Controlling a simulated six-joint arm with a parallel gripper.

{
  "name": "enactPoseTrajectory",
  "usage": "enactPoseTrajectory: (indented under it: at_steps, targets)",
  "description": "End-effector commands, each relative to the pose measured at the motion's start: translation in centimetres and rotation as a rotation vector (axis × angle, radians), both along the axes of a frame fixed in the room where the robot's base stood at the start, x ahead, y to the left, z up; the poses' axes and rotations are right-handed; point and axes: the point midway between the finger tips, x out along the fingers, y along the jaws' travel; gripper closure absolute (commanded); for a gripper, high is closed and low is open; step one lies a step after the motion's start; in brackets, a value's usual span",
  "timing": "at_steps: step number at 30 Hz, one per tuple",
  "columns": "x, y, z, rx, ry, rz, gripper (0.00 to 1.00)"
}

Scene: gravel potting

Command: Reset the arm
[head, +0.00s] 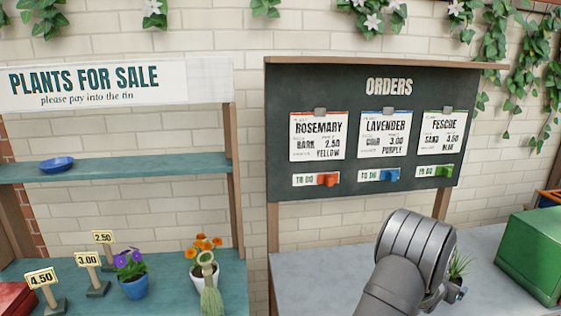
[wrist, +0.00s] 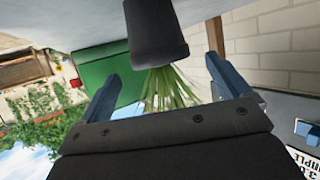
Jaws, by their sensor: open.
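My gripper (wrist: 162,68) shows in the wrist view with its two blue fingers spread wide and nothing gripped between them. A dark pot (wrist: 155,32) with a grassy plant (wrist: 170,88) stands just ahead of the fingers; the view is turned, so the leaves point down the picture. I cannot tell the exact gap between fingers and plant. In the head view my grey arm hangs over the right-hand bench (head: 320,285) and hides most of the gripper and the pot. Only the plant's leaves (head: 459,264) show beside my arm.
A green box (head: 530,255) stands right of my arm. Behind is the orders board (head: 365,185) with three cards. On the left bench stand price signs (head: 88,260), a purple-flowered blue pot (head: 135,287), an orange-flowered pot (head: 197,272) and a brush (head: 211,297). A blue saucer (head: 57,165) lies on the shelf.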

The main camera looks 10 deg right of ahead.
Motion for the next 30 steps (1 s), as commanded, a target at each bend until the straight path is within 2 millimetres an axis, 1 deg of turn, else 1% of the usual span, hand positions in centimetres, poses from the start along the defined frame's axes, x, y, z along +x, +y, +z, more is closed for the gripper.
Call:
enactPoseTrajectory:
  at_steps: [3, 12, 30]
  targets:
    - [-1.0, 1.7, 0.8, 0.001, 0.000, 0.001, 0.07]
    - [-3.1, 5.1, 2.5, 0.000, 0.000, 0.001, 0.07]
    - [1.6, -2.8, -1.5, 0.001, 0.000, -0.001, 0.07]
